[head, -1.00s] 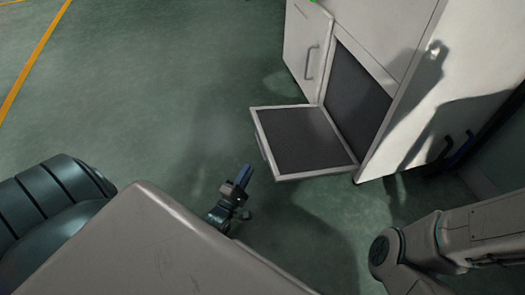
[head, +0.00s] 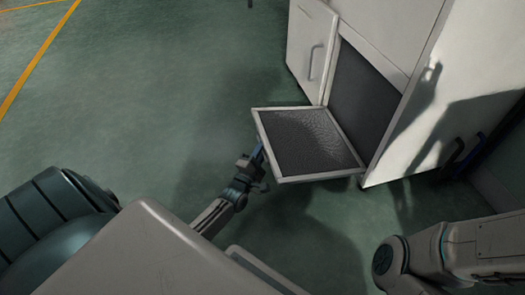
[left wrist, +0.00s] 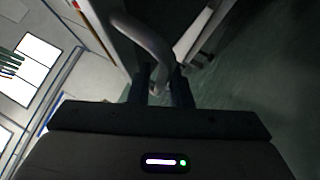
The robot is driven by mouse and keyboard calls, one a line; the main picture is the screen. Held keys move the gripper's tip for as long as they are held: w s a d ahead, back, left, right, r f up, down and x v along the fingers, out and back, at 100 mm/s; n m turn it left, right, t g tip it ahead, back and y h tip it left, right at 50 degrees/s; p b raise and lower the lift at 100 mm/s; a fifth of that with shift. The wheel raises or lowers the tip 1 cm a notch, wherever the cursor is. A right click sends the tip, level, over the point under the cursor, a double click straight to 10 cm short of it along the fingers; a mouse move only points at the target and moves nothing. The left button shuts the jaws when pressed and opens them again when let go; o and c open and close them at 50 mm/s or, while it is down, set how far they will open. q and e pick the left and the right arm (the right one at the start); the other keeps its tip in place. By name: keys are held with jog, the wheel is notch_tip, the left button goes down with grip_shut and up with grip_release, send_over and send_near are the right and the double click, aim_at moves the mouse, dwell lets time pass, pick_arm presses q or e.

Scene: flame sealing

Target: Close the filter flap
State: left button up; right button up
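The filter flap (head: 262,124) stands open, folded out from the lower part of the pale cabinet, with a dark textured panel inside a light frame. My left gripper (head: 259,152) is at the flap's outer left edge. In the left wrist view, a curved grey handle (left wrist: 146,38) reaches down between the two dark fingers of the left gripper (left wrist: 161,90). The fingers stand apart on either side of it; firm contact is not clear. In the head view, the gripper hides the flap's handle. My right arm shows at lower right; its gripper is out of view.
The cabinet (head: 440,110) has a dark opening (head: 362,95) behind the flap. Green floor (head: 190,95) is clear to the left. Dark handles show on the cabinet's right side.

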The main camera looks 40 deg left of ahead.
pick_arm(q)
jog(key=shift+c, duration=0.2)
grip_shut()
jog(key=shift+r, duration=0.1)
